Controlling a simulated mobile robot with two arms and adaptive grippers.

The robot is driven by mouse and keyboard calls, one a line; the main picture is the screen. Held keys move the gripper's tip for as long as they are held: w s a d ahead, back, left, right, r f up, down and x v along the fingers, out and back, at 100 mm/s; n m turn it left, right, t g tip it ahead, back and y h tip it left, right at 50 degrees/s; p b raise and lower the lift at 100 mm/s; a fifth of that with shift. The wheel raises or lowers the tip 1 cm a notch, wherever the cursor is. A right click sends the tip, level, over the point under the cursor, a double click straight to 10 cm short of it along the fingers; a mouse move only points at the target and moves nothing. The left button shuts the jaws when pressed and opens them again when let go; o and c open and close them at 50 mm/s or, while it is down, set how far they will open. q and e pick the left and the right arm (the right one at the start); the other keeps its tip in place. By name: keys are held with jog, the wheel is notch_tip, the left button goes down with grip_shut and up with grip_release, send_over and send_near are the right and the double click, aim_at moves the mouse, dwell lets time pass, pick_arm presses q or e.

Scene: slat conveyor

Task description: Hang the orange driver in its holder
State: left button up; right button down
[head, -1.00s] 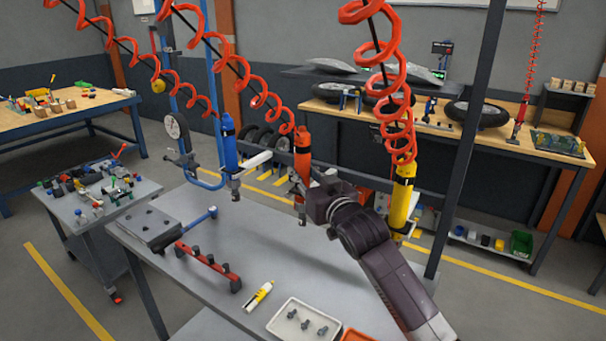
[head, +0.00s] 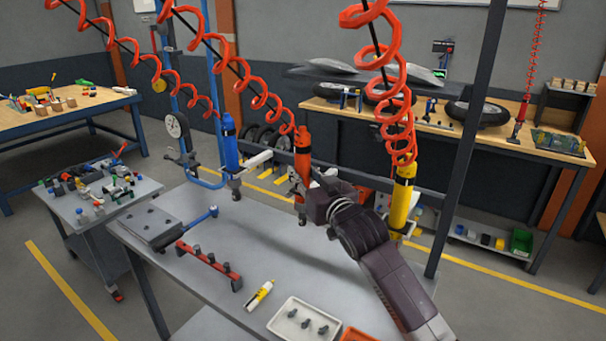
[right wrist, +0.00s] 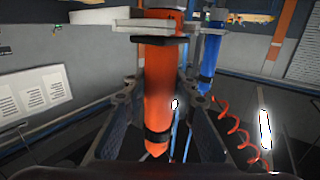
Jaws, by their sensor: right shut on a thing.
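The orange driver (head: 303,146) hangs upright below a red coil, between the blue driver (head: 229,145) and the yellow driver (head: 401,199). My right gripper (head: 307,190) reaches it from the right and is shut on its body. In the right wrist view, the orange driver (right wrist: 158,85) stands between the two fingers (right wrist: 160,100). A dark holder plate with a pale arm (right wrist: 105,17) crosses the driver there. I cannot tell whether the driver is seated in it. In the head view my gripper covers part of this area. My left gripper is not in view.
The grey table (head: 255,235) below holds a red rack (head: 209,265), a yellow-white marker (head: 259,295) and a white tray (head: 290,326) of bolts. A dark post (head: 464,150) stands right of my arm. A pale bracket arm (head: 257,160) is beside the blue driver.

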jog(key=shift+f, duration=0.1)
dwell(0.4)
jog(key=c, duration=1.5)
grip_release()
jog(key=shift+s, duration=0.1)
jog(key=shift+f, duration=0.25)
jog(key=v, duration=1.2)
jog(key=shift+r, duration=0.2)
